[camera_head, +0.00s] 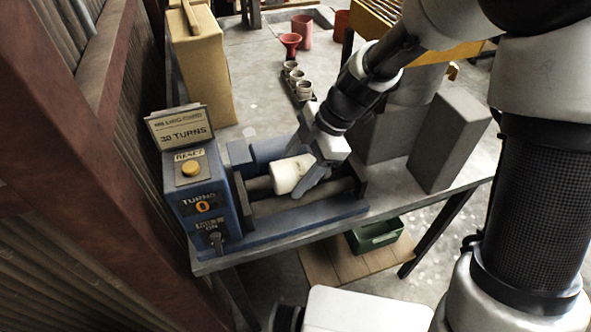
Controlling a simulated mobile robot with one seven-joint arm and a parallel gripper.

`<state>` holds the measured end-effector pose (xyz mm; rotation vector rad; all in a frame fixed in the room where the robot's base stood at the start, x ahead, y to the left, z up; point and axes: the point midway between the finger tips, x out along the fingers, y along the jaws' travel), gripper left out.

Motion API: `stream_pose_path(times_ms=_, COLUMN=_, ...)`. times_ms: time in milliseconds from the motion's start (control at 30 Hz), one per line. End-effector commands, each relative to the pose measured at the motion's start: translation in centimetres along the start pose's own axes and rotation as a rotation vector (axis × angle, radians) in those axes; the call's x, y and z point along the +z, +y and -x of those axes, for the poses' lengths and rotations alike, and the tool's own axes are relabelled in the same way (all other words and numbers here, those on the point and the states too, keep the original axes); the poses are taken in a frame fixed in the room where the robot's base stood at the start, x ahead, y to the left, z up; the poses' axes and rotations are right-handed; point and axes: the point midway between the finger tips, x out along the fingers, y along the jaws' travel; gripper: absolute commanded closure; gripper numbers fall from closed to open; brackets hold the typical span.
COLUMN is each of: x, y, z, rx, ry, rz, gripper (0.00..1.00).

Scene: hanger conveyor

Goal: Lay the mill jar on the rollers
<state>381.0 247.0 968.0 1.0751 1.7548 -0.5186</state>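The mill jar (286,176) is a short white cylinder. It lies on its side at the dark rollers (298,205) of the blue roller machine (290,238). My gripper (292,174) reaches in from the upper right, with one finger along the jar's far side and one along its near side. Both fingers appear to touch the jar, so the gripper looks shut on it. The jar's right end is partly hidden by the gripper. I cannot tell whether the jar rests on the rollers or is just above them.
The control box (200,195) left of the rollers shows TURNS 0, a yellow RESET button (190,168) and a sign (180,128) reading 30 TURNS. Grey blocks (450,142) stand at right. Small cups (298,80), red vessels (290,42) and a cardboard box (200,65) are behind.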

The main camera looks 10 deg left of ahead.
Motion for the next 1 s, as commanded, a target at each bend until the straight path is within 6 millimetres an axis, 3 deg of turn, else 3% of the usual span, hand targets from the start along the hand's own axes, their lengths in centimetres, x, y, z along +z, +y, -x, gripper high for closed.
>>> stream_pose_path(times_ms=33, x=0.7, y=-0.7, z=-1.0, rx=-0.014, ry=-0.006, rz=-0.004, gripper=0.29)
stream_pose_path(times_ms=100, x=0.7, y=-0.7, z=-1.1, rx=-0.015, ry=-0.005, rz=-0.005, gripper=0.21)
stream_pose_path(times_ms=667, x=0.4, y=-0.4, z=-0.5, rx=-0.007, ry=-0.003, rz=-0.004, gripper=0.21)
stream_pose_path(times_ms=833, x=0.4, y=-0.2, z=1.5, rx=-0.003, ry=-0.004, rz=-0.005, gripper=0.21)
stream_pose_path(times_ms=1000, x=0.4, y=-0.2, z=5.5, rx=-0.003, ry=-0.005, rz=-0.003, gripper=0.21)
